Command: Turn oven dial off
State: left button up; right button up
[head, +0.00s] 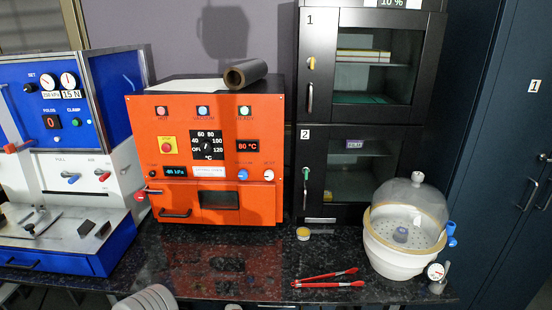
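The orange oven (270,110) stands on the dark speckled counter in the head view. Its dial (207,145) sits on a black square scale in the middle of the front panel, marked OFF, 40, 60, 80 and upward to 120 °C. The dial is dark on dark and too small to tell exactly where it points. A red display (247,146) right of it reads 80 °C. Neither my left nor my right gripper is in view. A pale rounded part at the bottom left edge may be my own arm.
The blue and white machine (100,190) stands close left of the oven. The black cabinet (350,18) stands at its right. The counter (190,265) before the oven is clear.

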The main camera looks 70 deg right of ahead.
aim_at(205, 147)
jog(key=z, duration=2.2)
jog(key=k, duration=1.1)
jog(key=u, duration=1.05)
jog(key=i, duration=1.05)
jog(key=z, duration=0.05)
